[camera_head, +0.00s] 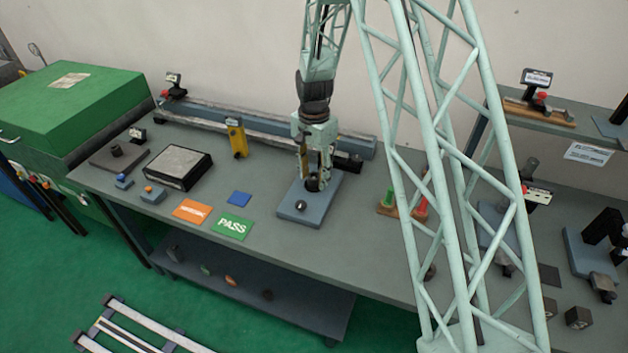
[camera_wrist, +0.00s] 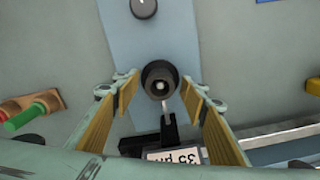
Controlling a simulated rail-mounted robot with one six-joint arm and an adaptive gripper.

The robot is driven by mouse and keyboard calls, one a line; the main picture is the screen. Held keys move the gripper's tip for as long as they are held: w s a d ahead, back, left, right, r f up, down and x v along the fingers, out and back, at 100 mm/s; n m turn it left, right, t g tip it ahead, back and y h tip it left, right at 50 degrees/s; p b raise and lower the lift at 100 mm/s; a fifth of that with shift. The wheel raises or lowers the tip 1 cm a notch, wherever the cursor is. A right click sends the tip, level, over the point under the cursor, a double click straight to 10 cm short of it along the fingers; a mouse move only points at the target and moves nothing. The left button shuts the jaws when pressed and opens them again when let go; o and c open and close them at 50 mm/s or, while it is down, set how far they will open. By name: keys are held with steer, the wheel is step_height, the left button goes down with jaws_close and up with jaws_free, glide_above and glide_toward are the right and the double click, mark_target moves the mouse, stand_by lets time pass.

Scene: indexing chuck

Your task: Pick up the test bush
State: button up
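A dark, round, hollow piece, probably the test bush (camera_wrist: 160,79), shows in the wrist view with a pale centre in its bore. It is on or above a blue-grey base plate (camera_wrist: 185,25). My gripper (camera_wrist: 162,90) is open, with one tan-padded finger on each side of the piece and visible gaps. In the head view my gripper (camera_head: 316,182) points down over the blue-grey plate (camera_head: 298,214), and its fingers partly hide the dark piece (camera_head: 313,184). Exact finger height is hard to tell.
A black display unit (camera_wrist: 160,153) stands close by the piece. A dark round knob (camera_head: 300,206) is on the plate's front. Red and green handled gauges (camera_head: 420,206) stand to the right. A green PASS card (camera_head: 232,224) and an orange card (camera_head: 192,211) lie to the left.

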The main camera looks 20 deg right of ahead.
steer(key=c, duration=1.1)
steer(key=shift+r, duration=0.15)
steer(key=shift+r, duration=1.65)
steer(key=s, duration=0.5)
steer(key=s+r+b, duration=0.1)
steer(key=s, duration=1)
steer(key=shift+r, duration=0.2)
